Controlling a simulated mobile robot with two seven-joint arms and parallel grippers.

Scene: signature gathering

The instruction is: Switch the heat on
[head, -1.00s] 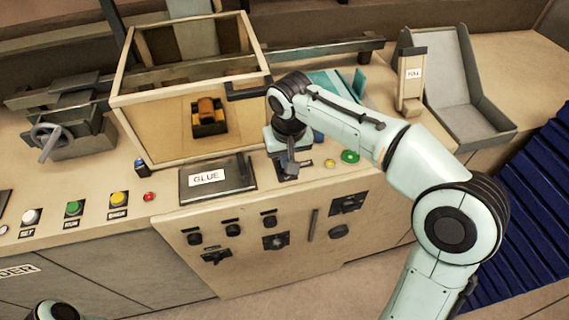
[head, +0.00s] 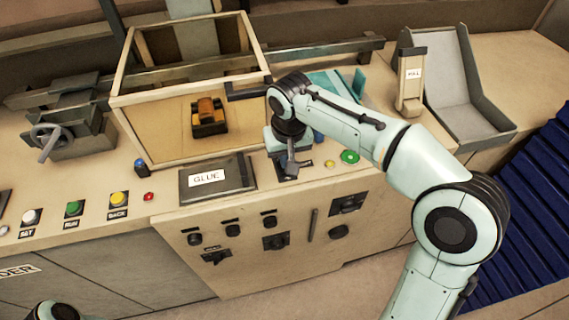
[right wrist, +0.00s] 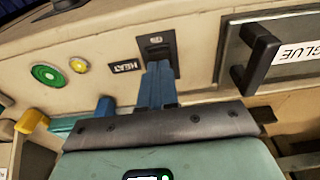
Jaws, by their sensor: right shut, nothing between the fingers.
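The heat switch (right wrist: 157,45) is a black plate with a small rocker, beside the HEAT label (right wrist: 124,67) in the right wrist view. My right gripper (right wrist: 158,64) is shut and empty, its blue fingers pointing at the switch. The fingertips overlap the plate's lower edge; I cannot tell whether they touch it. In the head view, my right gripper (head: 290,168) is over the counter's front strip, right of the GLUE lid, and the switch is hidden behind it. My left gripper is not in view.
The dark GLUE lid (head: 217,181) with its raised handle is close beside the gripper. A green button (head: 349,157) and a yellow button (head: 330,163) lie on the other side. A framed clear box (head: 190,90) stands behind. Knobs cover the front panel (head: 265,250).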

